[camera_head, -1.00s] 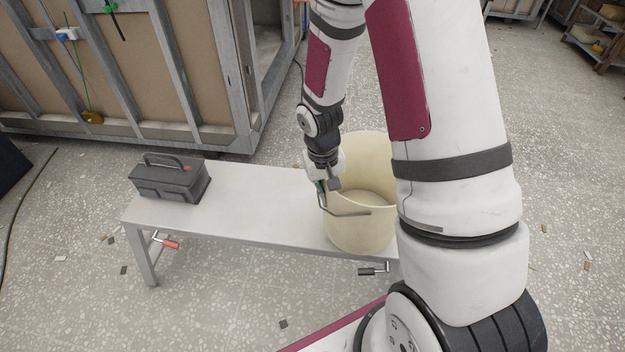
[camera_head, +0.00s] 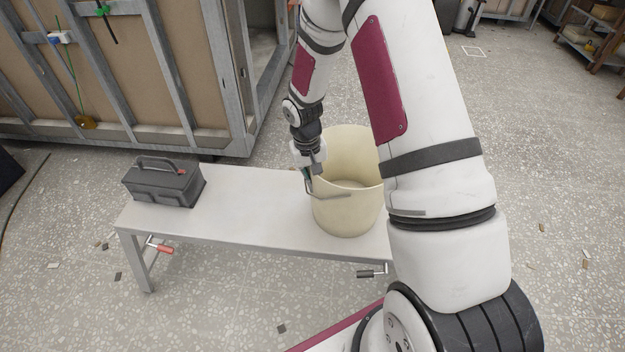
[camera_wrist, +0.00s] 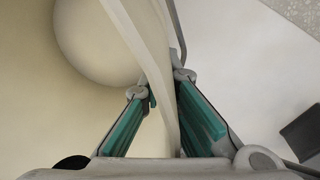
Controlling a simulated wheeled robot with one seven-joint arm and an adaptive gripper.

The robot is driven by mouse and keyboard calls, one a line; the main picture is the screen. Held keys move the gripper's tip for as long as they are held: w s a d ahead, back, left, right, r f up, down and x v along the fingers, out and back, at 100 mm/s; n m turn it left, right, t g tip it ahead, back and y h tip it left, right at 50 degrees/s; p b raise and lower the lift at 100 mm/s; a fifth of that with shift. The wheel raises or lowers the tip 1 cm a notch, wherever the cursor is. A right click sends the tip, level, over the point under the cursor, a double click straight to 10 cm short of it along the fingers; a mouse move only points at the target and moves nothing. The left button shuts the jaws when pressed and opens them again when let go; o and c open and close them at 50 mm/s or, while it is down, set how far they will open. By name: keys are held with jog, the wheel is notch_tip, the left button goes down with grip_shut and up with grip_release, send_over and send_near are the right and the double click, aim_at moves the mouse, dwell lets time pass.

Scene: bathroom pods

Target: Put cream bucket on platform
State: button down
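The cream bucket (camera_head: 347,211) is upright at the right part of the light grey bench-like platform (camera_head: 250,215) in the head view. Its base appears over the platform's top, inside the front edge; I cannot tell whether it touches. My gripper (camera_head: 312,178) is at the bucket's left rim, pointing down. In the wrist view my gripper (camera_wrist: 163,88) has one green-padded finger on each side of the bucket wall (camera_wrist: 150,45), closed on it. The bucket's wire handle hangs across its front. My arm hides the platform's right end and part of the bucket's right side.
A dark grey toolbox (camera_head: 164,183) stands on the platform's left end. A red-handled clamp (camera_head: 160,248) and a dark clamp (camera_head: 372,271) are below its front edge. A framed pod (camera_head: 150,80) stands behind. The platform's middle is clear.

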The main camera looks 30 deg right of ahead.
jog(key=shift+f, duration=0.1)
jog(key=c, duration=1.8)
grip_release()
